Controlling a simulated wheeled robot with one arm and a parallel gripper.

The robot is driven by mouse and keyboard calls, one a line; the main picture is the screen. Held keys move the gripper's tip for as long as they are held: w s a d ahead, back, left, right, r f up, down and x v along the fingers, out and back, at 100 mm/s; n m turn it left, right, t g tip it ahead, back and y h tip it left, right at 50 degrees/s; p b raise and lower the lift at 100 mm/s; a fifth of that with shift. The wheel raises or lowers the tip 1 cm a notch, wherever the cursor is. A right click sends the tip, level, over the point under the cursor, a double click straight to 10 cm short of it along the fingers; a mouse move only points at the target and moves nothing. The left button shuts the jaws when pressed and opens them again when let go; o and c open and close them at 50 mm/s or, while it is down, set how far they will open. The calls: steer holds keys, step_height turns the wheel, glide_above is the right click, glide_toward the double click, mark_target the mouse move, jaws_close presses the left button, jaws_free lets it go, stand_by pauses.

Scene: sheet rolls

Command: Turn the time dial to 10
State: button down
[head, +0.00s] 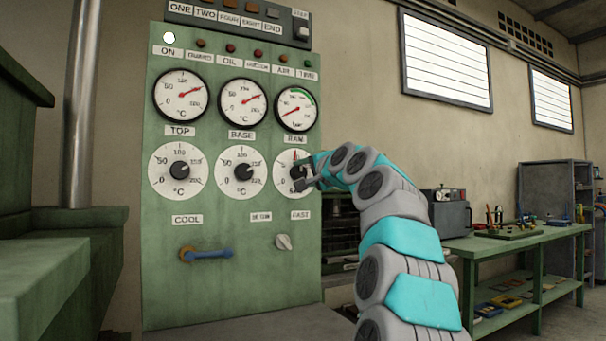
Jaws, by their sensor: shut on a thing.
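The time dial (281,184) is most likely the right-hand one of three white dials in the lower row on the green control panel (225,285). A red mark shows near the top of its face. My gripper (299,176) reaches it from the right and is shut on its dark knob. The gripper covers the middle and right of the face, so the numbers and the exact setting cannot be read.
Two °C dials (180,170) (241,171) stand left of it, with three round gauges above. Lower are a blue-handled lever (210,254) and a white knob (284,241). A green workbench (520,243) with tools stands to the right.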

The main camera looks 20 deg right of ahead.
steer(key=shift+d+m, duration=0.1)
steer(key=shift+m, duration=0.2)
steer(key=shift+c, duration=1.4)
jaws_free()
steer(key=shift+s, duration=0.2)
steer(key=s+b, duration=0.1)
steer(key=s, duration=0.6)
steer(key=shift+s, duration=0.2)
steer(key=shift+d, duration=0.1)
